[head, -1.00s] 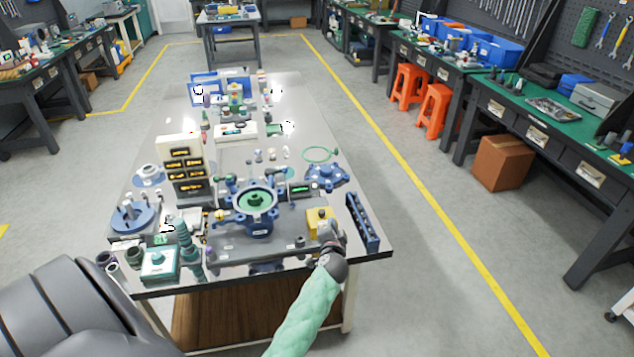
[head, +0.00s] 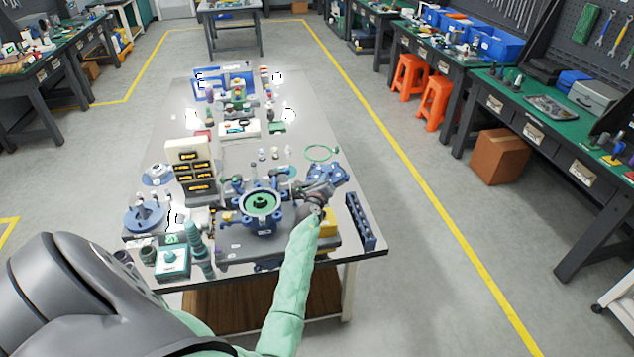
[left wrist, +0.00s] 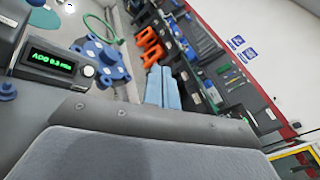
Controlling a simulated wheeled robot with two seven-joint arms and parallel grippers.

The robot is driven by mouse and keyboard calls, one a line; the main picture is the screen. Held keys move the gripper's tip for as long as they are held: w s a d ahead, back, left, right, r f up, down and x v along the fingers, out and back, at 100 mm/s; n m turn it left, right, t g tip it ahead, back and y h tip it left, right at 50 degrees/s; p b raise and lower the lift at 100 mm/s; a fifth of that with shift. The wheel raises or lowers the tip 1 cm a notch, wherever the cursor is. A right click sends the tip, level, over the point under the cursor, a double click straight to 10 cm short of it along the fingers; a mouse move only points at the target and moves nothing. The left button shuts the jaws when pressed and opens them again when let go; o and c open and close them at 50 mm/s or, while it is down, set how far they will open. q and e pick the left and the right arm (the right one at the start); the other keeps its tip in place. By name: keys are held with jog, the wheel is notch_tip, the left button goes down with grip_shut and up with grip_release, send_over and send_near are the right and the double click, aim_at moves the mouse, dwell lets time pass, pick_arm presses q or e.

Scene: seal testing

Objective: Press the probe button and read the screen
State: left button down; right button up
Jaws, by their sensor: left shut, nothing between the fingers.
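My left gripper (head: 314,192) is over the right part of the test table, beside the blue round fixture with a green ring (head: 262,204). It is shut with nothing held. A yellow box (head: 327,224) is partly hidden behind my left wrist; its top and any button on it cannot be made out. A small dark display (left wrist: 50,62) shows lit green text in the left wrist view, looking like "ADO 0.3" with unclear unit letters. In the head view my gripper covers the display's place. My right gripper is not in view.
A blue lobed flange (head: 326,172) lies behind my gripper, and a dark blue slotted rack (head: 361,222) stands at the table's right edge. A teal box (head: 172,260) and stacked dark drawers (head: 196,180) stand on the left.

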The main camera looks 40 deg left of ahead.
pick_arm(q)
jog(key=a+f+m+g+p, duration=0.1)
jog(key=w+a+f+m+g+h+p, duration=0.1)
jog(key=f+m, duration=0.1)
jog(key=a+f+m+g+p, duration=0.1)
jog(key=f+m, duration=0.1)
jog(key=shift+w+h, duration=0.3)
jog(key=shift+h, duration=0.1)
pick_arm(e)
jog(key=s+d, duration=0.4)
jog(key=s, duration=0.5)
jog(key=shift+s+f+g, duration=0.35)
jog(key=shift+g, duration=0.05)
pick_arm(q)
jog(key=shift+d, duration=0.1)
